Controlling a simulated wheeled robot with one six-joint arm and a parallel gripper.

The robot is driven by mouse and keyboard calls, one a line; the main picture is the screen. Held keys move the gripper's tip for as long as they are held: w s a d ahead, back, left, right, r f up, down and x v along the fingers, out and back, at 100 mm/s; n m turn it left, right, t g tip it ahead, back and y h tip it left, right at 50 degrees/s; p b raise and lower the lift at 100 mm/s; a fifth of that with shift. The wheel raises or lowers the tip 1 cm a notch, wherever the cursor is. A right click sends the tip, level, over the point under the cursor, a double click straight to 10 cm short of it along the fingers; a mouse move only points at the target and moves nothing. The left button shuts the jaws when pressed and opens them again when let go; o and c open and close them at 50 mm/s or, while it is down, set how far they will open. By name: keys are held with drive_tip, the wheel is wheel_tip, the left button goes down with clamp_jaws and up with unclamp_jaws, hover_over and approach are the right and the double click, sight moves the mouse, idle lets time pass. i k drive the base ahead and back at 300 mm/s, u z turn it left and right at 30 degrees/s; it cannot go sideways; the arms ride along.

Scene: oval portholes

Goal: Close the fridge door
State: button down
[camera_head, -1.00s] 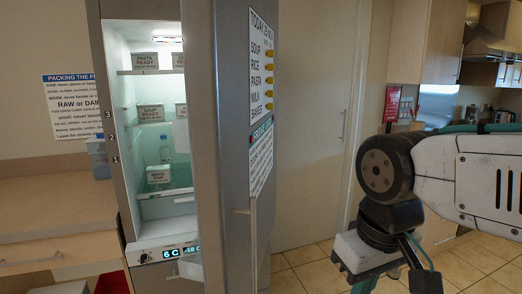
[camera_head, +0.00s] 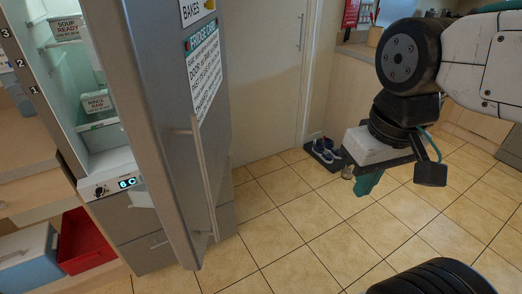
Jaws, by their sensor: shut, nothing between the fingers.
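The fridge door (camera_head: 165,130) stands open, swung out toward me, its outer face with signs and a long vertical handle (camera_head: 204,175) turned to the right. The lit fridge interior (camera_head: 85,95) shows to the left of the door, with labelled boxes on its shelves. My gripper (camera_head: 368,183) hangs from my arm to the right of the door, apart from it, over the tiled floor. It is shut and empty. The fridge's upper part is out of view.
A blue and white cool box (camera_head: 28,258) and a red crate (camera_head: 82,240) sit at the lower left. Shoes on a dark tray (camera_head: 325,152) lie by the far wall. Tiled floor (camera_head: 285,235) is clear between the door and my arm.

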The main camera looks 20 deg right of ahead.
sight(162, 63)
drive_tip(key=z, duration=2.25)
drive_tip(key=k, duration=0.9)
drive_tip(key=u, duration=2.6)
